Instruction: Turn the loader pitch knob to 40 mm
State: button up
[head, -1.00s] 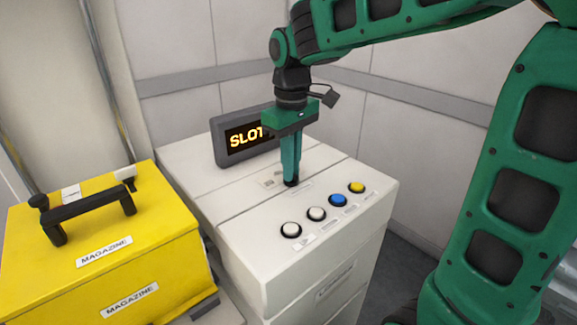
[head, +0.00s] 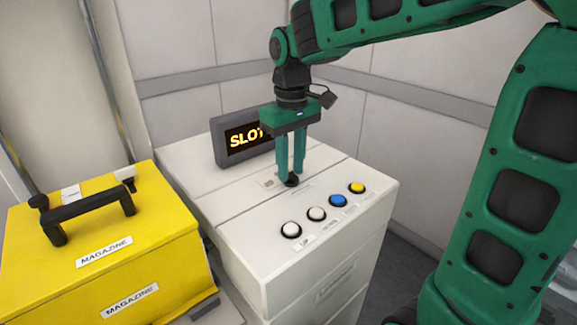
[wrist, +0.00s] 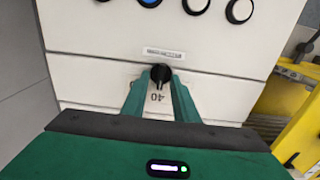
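The black pitch knob (head: 291,181) sits on the white loader top. In the wrist view the knob (wrist: 161,73) shows between my fingertips, with an upside-down "40" marking (wrist: 157,98) beside it, on the gripper's side. My gripper (head: 291,173) points down over the knob. Its two green fingers stand apart, one on each side of the knob, with a gap between them. They look close to the knob's sides; contact is hard to tell. The knob's exact pointer direction is not clear. The display (head: 245,136) reads "SLOT", its right part hidden behind my gripper.
Several round buttons, white, blue (head: 338,200) and yellow (head: 357,187), line the loader's front. A yellow magazine box (head: 160,250) with a black handle (head: 92,207) stands at the left. Grey-banded wall panels close off the back.

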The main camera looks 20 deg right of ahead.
aim_at(291, 172)
notch_tip(291, 172, up, 11)
jog(key=shift+f, duration=0.15)
dwell(0.6)
dwell(0.3)
